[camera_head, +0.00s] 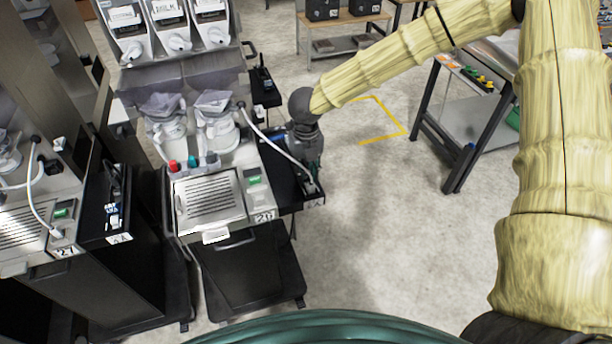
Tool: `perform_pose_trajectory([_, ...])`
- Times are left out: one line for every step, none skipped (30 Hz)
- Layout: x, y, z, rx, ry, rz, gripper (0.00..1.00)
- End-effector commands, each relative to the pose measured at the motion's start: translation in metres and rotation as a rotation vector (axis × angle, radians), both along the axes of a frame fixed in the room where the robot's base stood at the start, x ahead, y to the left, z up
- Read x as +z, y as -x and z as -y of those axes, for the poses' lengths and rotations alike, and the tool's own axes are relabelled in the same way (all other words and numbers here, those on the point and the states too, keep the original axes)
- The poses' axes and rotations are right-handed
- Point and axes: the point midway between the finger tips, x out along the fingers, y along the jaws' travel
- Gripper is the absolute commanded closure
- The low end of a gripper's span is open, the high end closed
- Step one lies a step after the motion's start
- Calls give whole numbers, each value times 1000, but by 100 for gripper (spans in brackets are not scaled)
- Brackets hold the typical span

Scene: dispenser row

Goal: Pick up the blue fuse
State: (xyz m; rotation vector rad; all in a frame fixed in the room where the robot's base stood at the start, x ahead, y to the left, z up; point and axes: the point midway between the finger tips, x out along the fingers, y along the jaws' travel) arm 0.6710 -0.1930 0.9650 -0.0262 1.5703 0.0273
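My gripper (312,165) points down over the black side shelf (287,187) at the right of dispenser 20. It is small and dark in this view, and its fingertips blend with the shelf, so I cannot tell whether it is open or shut. No clearly recognisable blue fuse shows. A small blue-topped piece (211,159) stands on dispenser 20 behind the slotted drip tray, beside a red-topped piece (173,166). I cannot tell whether these are fuses or knobs. The shelf directly under my gripper is partly hidden by it.
Dispenser 20 (236,240) stands left of my gripper, with a white hose (270,143) arching toward the shelf. Another dispenser (30,235) is at the left. A dark-framed bench (450,70) holding small coloured pieces (478,78) stands right. Open floor lies between.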

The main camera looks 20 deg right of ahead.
Motion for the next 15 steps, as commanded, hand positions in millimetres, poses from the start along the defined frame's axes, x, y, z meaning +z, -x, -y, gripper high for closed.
perform_pose_trajectory([0,0,0,0,0,0,82])
perform_pose_trajectory([0,0,0,0,0,0,82])
perform_pose_trajectory([0,0,0,0,0,0,82])
perform_pose_trajectory([0,0,0,0,0,0,82])
perform_pose_trajectory([0,0,0,0,0,0,82])
perform_pose_trajectory([0,0,0,0,0,0,82])
perform_pose_trajectory([0,0,0,0,0,0,82])
perform_pose_trajectory([0,0,0,0,0,0,82])
perform_pose_trajectory([0,0,0,0,0,0,82])
perform_pose_trajectory([0,0,0,0,0,0,82])
perform_pose_trajectory([1,0,0,0,0,0,82])
perform_pose_trajectory([2,0,0,0,0,1,82])
perform_pose_trajectory([3,0,0,-1,0,1,82])
perform_pose_trajectory([5,-1,0,-1,0,1,82])
perform_pose_trajectory([8,-1,0,-1,0,2,82])
